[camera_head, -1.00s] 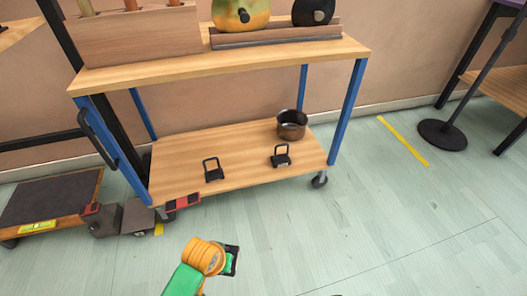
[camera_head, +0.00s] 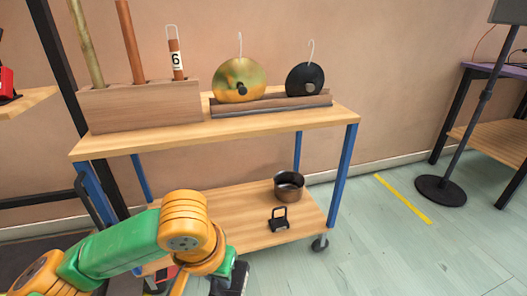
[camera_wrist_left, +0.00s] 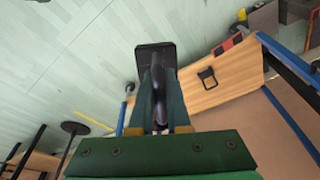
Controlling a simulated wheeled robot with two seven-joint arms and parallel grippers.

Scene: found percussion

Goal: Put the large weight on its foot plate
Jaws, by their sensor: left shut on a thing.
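My left gripper (camera_wrist_left: 160,125) is shut on the handle of a dark block-shaped weight (camera_wrist_left: 155,52), held in front of the wrist. In the head view only a dark part of the gripper or its load shows at the bottom edge, below my orange wrist; the two are hard to tell apart there. A round black foot plate (camera_head: 441,190) lies flat on the floor at right, under a pole, with nothing on it. It also shows in the wrist view (camera_wrist_left: 75,128), apart from the gripper. My right gripper is not in view.
A trolley (camera_head: 170,143) stands ahead. Metal discs stand on top. Floor between trolley and stand is clear except a yellow strip (camera_head: 403,198).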

